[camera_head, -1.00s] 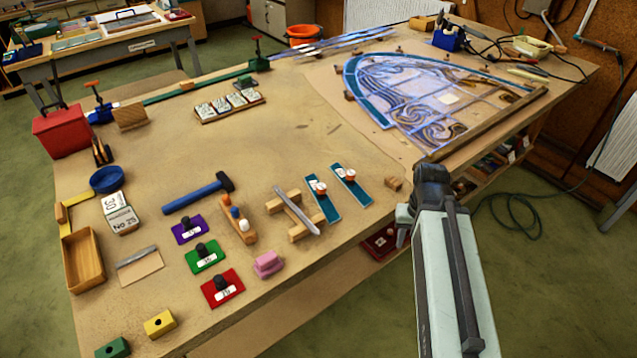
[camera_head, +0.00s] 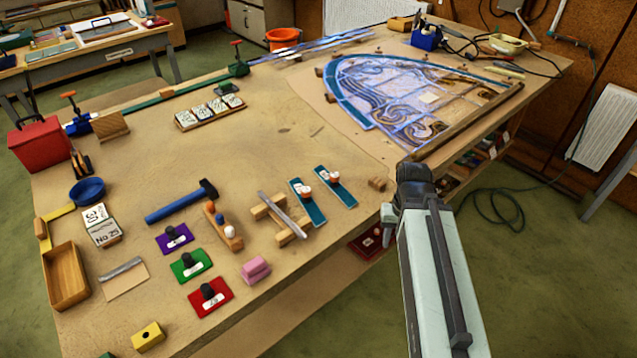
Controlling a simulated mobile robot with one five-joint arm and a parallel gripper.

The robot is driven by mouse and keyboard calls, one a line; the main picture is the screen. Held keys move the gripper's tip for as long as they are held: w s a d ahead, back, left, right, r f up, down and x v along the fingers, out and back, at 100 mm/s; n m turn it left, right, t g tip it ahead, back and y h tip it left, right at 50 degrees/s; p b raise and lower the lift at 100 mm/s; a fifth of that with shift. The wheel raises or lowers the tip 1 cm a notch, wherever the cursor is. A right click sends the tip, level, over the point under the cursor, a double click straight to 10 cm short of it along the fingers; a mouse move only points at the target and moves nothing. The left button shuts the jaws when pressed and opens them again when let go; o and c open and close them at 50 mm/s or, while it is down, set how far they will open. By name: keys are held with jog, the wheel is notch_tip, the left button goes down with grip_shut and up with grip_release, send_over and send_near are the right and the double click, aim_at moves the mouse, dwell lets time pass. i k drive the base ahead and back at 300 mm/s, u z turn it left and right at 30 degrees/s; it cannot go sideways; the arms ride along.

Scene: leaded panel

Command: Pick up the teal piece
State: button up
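Two flat teal pieces lie side by side on the table: the left teal piece (camera_head: 310,210) and the right teal piece (camera_head: 343,194). Each carries a small white and red-orange knob, and I cannot tell which one the task names. Both lie to the left of my arm with nothing on top beyond their knobs. The end of my arm, where my gripper (camera_head: 388,226) shows only as a small grey part, is near the table's front edge, to the right of and apart from both pieces. Its fingers are mostly hidden behind my arm.
A wooden rest with a metal bar (camera_head: 283,216) stands just left of the teal pieces. A small wooden block (camera_head: 377,184) lies to their right. The leaded panel (camera_head: 410,95) lies behind. A blue hammer (camera_head: 180,202) is farther left. The table's middle is clear.

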aim_at(303, 193)
jog(key=z, duration=0.05)
jog(key=k, duration=0.5)
jog(key=u, duration=3.25)
jog(key=k, duration=0.8)
jog(key=z, duration=1.1)
jog(key=i, duration=0.5)
